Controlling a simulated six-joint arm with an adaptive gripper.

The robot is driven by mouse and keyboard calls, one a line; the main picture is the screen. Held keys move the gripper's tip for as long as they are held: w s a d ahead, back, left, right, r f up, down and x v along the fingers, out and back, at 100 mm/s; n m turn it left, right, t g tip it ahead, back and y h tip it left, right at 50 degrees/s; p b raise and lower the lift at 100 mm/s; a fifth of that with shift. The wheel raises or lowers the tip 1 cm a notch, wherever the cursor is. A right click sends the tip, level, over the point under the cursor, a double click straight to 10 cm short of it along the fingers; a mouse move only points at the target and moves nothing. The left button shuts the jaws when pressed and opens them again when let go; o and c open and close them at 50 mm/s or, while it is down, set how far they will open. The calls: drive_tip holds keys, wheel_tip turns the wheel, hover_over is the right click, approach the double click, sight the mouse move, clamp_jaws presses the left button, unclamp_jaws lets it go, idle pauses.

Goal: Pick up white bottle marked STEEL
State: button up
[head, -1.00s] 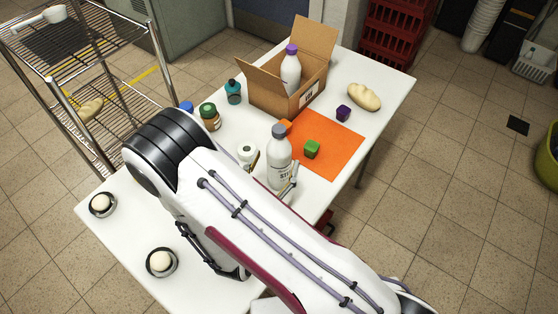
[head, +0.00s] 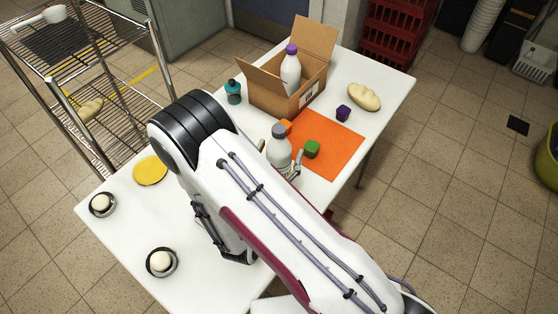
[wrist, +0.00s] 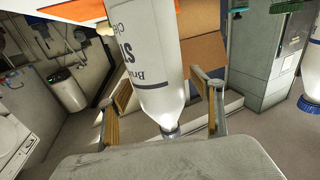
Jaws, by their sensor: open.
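The white bottle with the grey cap (head: 279,150) stands upright on the white table, left of the orange mat (head: 343,143). In the wrist view the bottle (wrist: 148,55) is upside down and large, with its first label letters "ST" partly showing. My gripper (wrist: 164,98) is open, with one finger on each side of the bottle near its shoulder and cap. Gaps show between the fingers and the bottle, so it is not gripped. In the head view my arm hides the bottle's lower part and most of the gripper.
A second white bottle with a purple cap (head: 291,70) stands in an open cardboard box (head: 268,97).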

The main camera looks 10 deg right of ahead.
sight(279, 128)
drive_tip(key=c, duration=1.8)
drive_tip(key=shift+r, duration=0.25)
drive_tip(key=shift+r, duration=4.8)
